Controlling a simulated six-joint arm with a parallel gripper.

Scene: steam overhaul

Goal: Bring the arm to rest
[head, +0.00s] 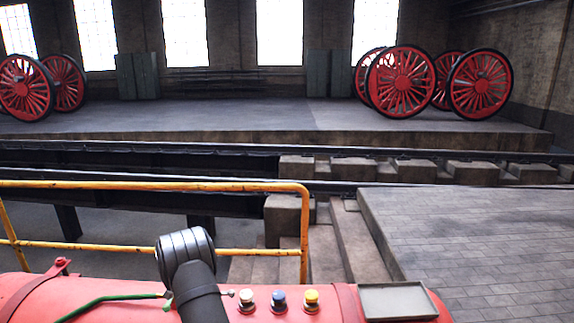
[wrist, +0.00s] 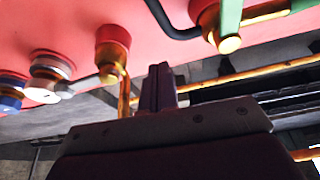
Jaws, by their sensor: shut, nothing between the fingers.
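My gripper (wrist: 160,90) shows in the wrist view with its two dark fingers together and nothing between them. It is close to a red surface (wrist: 170,15) with fittings on it. A red and brass fitting (wrist: 113,48) stands just left of the fingers, and a green part with a brass end (wrist: 229,30) is to their upper right. No contact can be made out. In the head view my dark arm rises over the red boiler (head: 110,295); my fingers are not visible there.
White (head: 246,301), blue (head: 279,302) and yellow (head: 311,301) capped fittings and a grey tray (head: 397,301) are on the boiler. A green rod (head: 105,304) lies left of my arm. A yellow railing (head: 150,185) stands beyond. Red wheels (head: 402,82) are far back.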

